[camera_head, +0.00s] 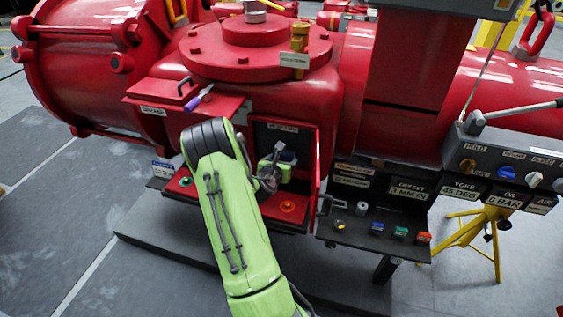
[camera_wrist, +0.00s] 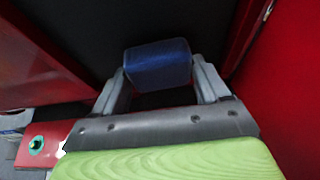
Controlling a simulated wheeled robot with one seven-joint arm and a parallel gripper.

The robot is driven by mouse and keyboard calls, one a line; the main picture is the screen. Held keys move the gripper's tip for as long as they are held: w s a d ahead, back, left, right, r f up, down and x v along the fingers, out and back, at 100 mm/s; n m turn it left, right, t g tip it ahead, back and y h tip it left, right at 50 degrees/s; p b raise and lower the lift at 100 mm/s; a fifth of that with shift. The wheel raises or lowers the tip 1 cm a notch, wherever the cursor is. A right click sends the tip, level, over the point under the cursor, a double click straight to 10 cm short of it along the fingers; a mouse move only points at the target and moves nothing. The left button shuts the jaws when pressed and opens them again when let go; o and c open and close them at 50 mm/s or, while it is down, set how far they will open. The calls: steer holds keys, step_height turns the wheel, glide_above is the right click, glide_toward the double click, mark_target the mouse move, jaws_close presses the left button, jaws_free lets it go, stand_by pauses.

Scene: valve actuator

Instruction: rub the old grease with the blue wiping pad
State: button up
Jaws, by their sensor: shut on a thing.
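The blue wiping pad (camera_wrist: 158,66) sits between the two grey fingers of my gripper (camera_wrist: 160,82) in the wrist view. My gripper is shut on it. The pad faces a dark surface inside the red housing. In the head view my gripper (camera_head: 277,165) is at the mouth of the open compartment (camera_head: 283,128) in the red valve body, and my green arm covers part of that opening. I cannot make out the old grease in either view; the compartment's inside is too dark.
Red walls (camera_wrist: 294,80) flank my gripper closely. Below the opening is a red ledge with an orange-ringed part (camera_head: 288,207). A dark shelf (camera_head: 350,232) with several small coloured parts stands to the right. A purple-handled tool (camera_head: 200,97) lies on the red upper flap (camera_head: 170,105).

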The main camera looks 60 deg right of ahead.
steer(key=shift+d, duration=0.2)
steer(key=s+p, duration=0.3)
steer(key=s, duration=0.1)
steer(key=shift+d+r, duration=0.15)
steer(key=shift+d, duration=0.1)
steer(key=shift+w+a, duration=0.15)
steer(key=shift+w, duration=1.9)
steer(key=shift+a, duration=0.1)
steer(key=shift+s+a+b, duration=0.15)
steer(key=shift+a+b, duration=0.35)
steer(key=shift+a, duration=0.45)
steer(key=shift+s+a+b, duration=0.2)
steer(key=shift+a+b, duration=0.35)
steer(key=shift+a, duration=0.4)
steer(key=shift+s+a+b, duration=0.15)
steer(key=shift+a+b, duration=0.35)
steer(key=shift+a, duration=0.45)
